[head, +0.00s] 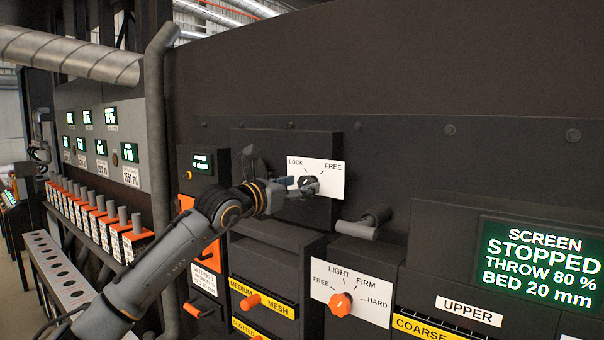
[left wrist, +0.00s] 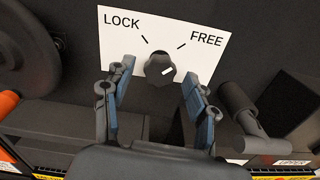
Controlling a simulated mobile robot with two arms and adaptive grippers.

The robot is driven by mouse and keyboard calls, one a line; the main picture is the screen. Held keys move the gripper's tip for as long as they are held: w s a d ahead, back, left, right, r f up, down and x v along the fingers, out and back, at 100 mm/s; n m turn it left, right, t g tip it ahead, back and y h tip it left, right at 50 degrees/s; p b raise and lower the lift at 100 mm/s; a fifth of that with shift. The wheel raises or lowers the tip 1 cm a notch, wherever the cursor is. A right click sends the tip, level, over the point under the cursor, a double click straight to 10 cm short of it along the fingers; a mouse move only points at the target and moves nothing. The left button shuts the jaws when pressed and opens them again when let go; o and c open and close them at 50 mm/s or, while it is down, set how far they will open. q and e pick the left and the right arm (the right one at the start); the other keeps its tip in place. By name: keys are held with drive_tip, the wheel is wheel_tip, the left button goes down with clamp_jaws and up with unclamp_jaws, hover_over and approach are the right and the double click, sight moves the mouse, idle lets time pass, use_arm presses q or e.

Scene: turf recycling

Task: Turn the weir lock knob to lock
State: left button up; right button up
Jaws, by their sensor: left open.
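The weir lock knob (head: 306,181) is a small dark round knob on a white plate (head: 329,167) marked LOCK on the left and FREE on the right. In the left wrist view the knob (left wrist: 159,70) has a white pointer mark slanting up to the right, toward the FREE side. My left gripper (left wrist: 157,78) is open, with one finger on each side of the knob and gaps visible between fingers and knob. In the head view my left gripper (head: 302,187) reaches the plate from the left and partly covers the knob. My right gripper is not in view.
A grey cylindrical handle (head: 362,227) juts out right of the plate. Below is an orange knob (head: 341,303) on a white FREE-to-HARD dial. A green display (head: 540,265) reads SCREEN STOPPED. An orange handle (head: 250,301) is at the lower left.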

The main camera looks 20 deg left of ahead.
use_arm(q)
drive_tip(key=shift+w+d, duration=0.25)
drive_tip(key=shift+w, duration=0.45)
drive_tip(key=shift+c, duration=0.4)
